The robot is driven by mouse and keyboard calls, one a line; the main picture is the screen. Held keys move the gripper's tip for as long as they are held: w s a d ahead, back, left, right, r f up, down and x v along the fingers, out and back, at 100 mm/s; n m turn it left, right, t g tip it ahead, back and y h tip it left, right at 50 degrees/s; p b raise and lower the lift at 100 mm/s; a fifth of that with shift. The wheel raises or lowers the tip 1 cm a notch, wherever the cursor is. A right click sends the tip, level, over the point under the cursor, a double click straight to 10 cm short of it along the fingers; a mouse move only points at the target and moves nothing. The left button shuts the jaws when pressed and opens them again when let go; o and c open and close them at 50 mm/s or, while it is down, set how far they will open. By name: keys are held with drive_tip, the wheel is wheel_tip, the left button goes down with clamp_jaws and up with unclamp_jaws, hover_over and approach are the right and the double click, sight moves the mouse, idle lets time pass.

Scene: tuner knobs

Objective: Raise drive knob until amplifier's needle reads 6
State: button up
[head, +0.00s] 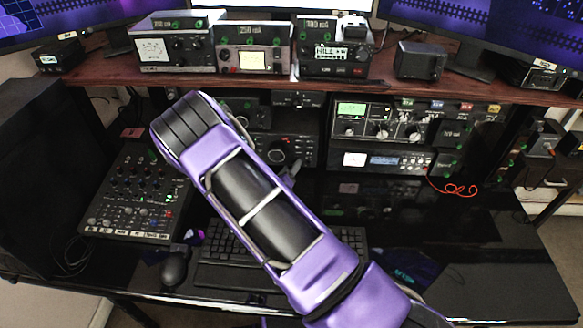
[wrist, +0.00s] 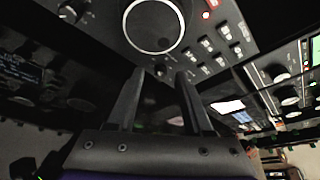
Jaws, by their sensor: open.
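In the wrist view, my gripper (wrist: 160,73) is open, with its two dark fingers apart and nothing seen between them. The fingertips point at a dark panel with a large light-ringed dial (wrist: 155,25), a small knob (wrist: 68,13) and a red light. In the head view, part of my gripper (head: 291,172) shows beside my purple arm, in front of the central black unit (head: 285,150). Pale meters show on the left shelf unit (head: 152,49), the middle shelf unit (head: 253,61) and the lower rack unit (head: 355,159). No label reads clearly as drive or amplifier; no needle reading is legible.
A mixer (head: 135,195) stands at left, with a mouse (head: 175,268) and keyboard (head: 235,262) in front. A rack unit (head: 385,128) with several knobs is right of centre. A red cable (head: 455,188) hangs there. The desk at right (head: 490,240) is mostly clear.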

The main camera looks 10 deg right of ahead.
drive_tip(key=shift+w+d+f, duration=0.15)
drive_tip(key=shift+w+d, duration=0.1)
drive_tip(key=shift+w, duration=0.15)
drive_tip(key=shift+c, duration=0.2)
clamp_jaws()
drive_tip(key=shift+d+m+y, duration=0.15)
drive_tip(key=shift+m+y, duration=0.45)
drive_tip(key=shift+m, duration=0.3)
drive_tip(key=shift+s+m+y, duration=0.1)
drive_tip(key=shift+m+y, duration=0.5)
drive_tip(key=shift+m, duration=0.1)
drive_tip(key=shift+o, duration=0.2)
unclamp_jaws()
